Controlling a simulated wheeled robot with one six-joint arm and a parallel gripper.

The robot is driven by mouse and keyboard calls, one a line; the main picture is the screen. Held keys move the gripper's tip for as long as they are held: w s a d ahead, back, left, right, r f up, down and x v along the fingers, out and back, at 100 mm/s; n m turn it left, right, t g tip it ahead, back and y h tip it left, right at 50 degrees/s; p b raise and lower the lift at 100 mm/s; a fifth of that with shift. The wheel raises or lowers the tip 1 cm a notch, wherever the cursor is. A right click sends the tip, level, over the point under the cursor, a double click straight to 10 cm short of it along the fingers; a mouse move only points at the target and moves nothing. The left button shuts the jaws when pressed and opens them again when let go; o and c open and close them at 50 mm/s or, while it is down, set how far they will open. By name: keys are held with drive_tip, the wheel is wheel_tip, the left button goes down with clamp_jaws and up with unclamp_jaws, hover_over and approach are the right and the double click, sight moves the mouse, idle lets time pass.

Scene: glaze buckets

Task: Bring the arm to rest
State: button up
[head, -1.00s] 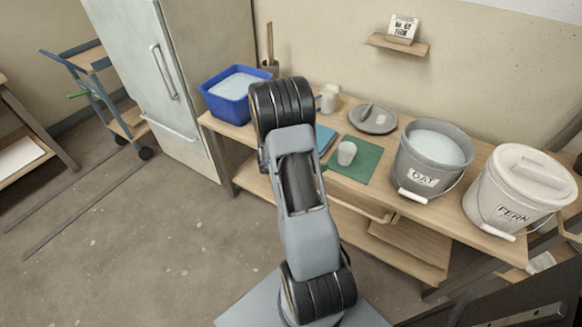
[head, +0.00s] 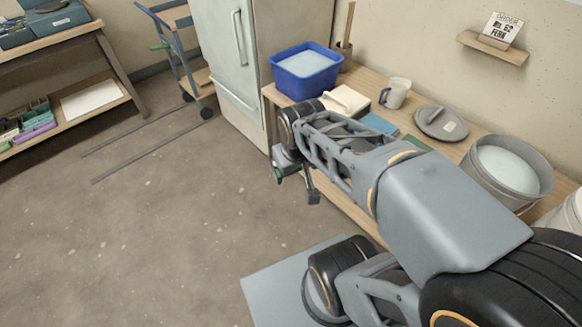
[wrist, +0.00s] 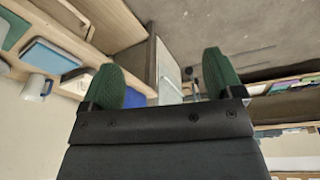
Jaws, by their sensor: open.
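My gripper (head: 296,190) is in front of the wooden table, at the end of my arm, which reaches across the head view. In the wrist view my gripper (wrist: 168,78) shows two green-padded fingers well apart. Nothing is between them, so it is open and empty. In the head view the fingers hang over the floor, clear of the table's front edge.
The table (head: 370,88) holds a blue tub (head: 306,72), a mug (head: 395,93), a grey lid (head: 441,123) and a grey bucket (head: 505,172). A fridge (head: 262,45) and a blue cart (head: 178,55) stand behind. Floor (head: 170,220) at left is clear.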

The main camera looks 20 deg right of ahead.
drive_tip(key=shift+s+a+r, duration=0.1)
drive_tip(key=shift+a+r, duration=0.15)
drive_tip(key=shift+a, duration=0.4)
wheel_tip(320, 180, up, 13)
drive_tip(key=t+p, duration=0.1)
drive_tip(key=p, duration=1)
drive_tip(key=shift+s+a+p, duration=0.15)
drive_tip(key=shift+a+p, duration=0.05)
drive_tip(key=shift+p, duration=0.2)
